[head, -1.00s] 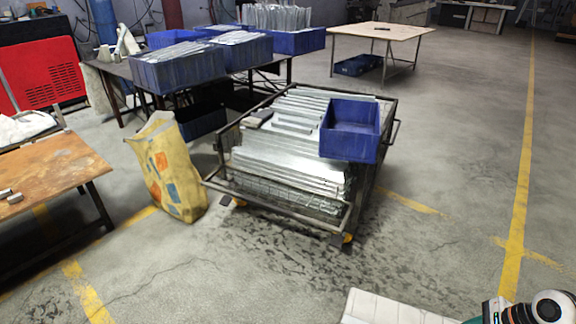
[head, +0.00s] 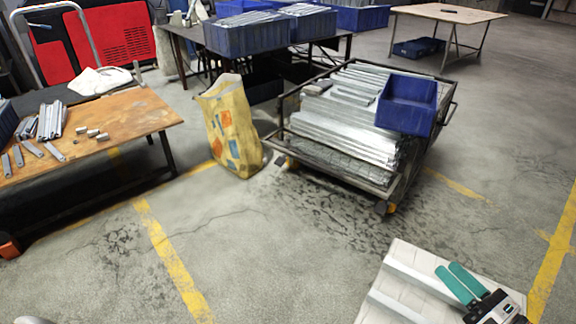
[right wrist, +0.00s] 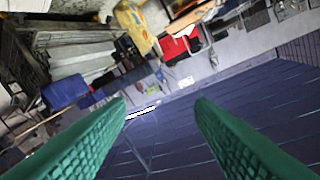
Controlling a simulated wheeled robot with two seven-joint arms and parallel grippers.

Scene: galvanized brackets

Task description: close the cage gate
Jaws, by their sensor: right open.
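The wheeled cage cart (head: 283,102) of dark metal bars stands on the floor right of centre in the head view, loaded with galvanized brackets (head: 345,132). A low barred frame along its front side (head: 330,178) looks like the gate, tilted outward and down; its exact angle is hard to tell. The cart also shows sideways at the upper left of the right wrist view. My right gripper (head: 449,268), with green fingers, is at the lower right, in front of the cart and clear of it. It is open and empty in the right wrist view (right wrist: 160,103). My left gripper is not seen.
A blue bin (head: 407,104) sits on the cart's load. A yellow bag (head: 232,128) stands close left of the cart. A wooden table (head: 130,118) with metal parts is at the left, and a table with blue bins (head: 245,38) stands behind.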

